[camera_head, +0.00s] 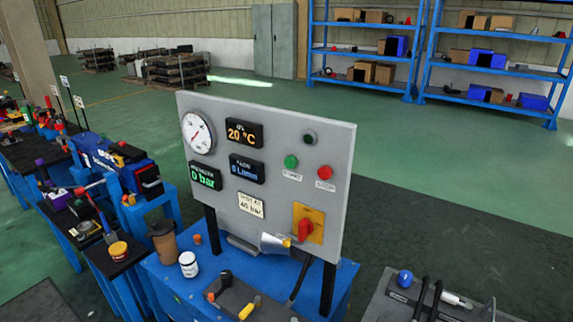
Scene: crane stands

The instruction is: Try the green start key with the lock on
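The grey control panel (265,185) stands upright on a blue bench. The green key (291,161) is a round button on its right half, above a small label. A red button (325,172) sits to its right. A dark round button or lamp (309,137) is above them, apparently unlit. Lower right, a red rotary switch (305,230) is on a yellow plate (313,215); a separate padlock cannot be made out. Displays read about 20 °C (244,133) and 0 bar (205,176). Neither of my grippers is in view.
The blue bench (180,280) holds a white jar (188,264), a brown cup (163,241) and a dark tool holder (235,298). A silver cone-shaped thing (273,243) is below the panel. A grey bench (378,308) with tools is lower right. Cluttered benches stand left.

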